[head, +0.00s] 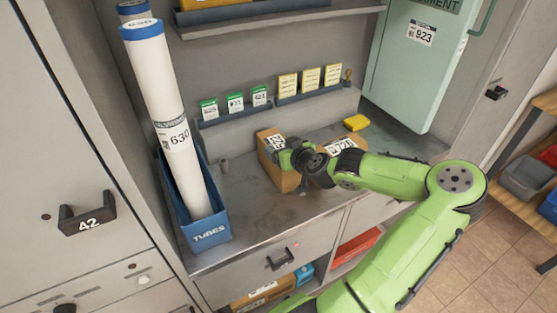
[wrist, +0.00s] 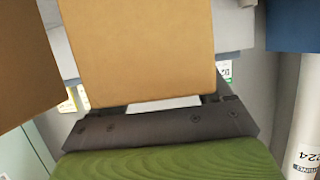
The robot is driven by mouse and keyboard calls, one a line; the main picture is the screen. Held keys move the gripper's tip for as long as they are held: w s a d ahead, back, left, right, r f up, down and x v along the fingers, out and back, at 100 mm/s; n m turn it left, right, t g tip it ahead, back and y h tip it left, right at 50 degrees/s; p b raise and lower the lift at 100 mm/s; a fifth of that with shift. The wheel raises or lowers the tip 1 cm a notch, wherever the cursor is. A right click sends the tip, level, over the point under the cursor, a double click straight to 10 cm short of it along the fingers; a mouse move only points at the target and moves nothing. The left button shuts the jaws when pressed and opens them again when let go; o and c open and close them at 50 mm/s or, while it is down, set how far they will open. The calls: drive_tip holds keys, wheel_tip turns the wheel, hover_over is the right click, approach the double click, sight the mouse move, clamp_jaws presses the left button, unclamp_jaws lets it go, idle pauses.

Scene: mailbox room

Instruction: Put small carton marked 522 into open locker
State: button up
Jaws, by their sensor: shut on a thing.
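My gripper (head: 288,158) is shut on this carton, whose brown face (wrist: 138,50) fills the middle of the wrist view. I cannot tell whether the carton is lifted or rests on the counter. A second labelled carton (head: 341,146) is to its right, partly hidden by my arm; a brown carton (wrist: 25,60) also shows at the left of the wrist view. No open locker interior is clearly visible.
A blue tubes bin (head: 208,235) with a tall white tube (head: 165,110) stands left. A green door (head: 420,65) marked 923 is at the back right. A yellow block (head: 356,123) lies on the counter (head: 245,195). A locker marked 42 (head: 87,212) is at left.

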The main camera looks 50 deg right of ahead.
drive_tip(key=c, duration=0.6)
wheel_tip(320, 180, up, 10)
drive_tip(key=p, duration=0.3)
drive_tip(key=shift+c, duration=0.2)
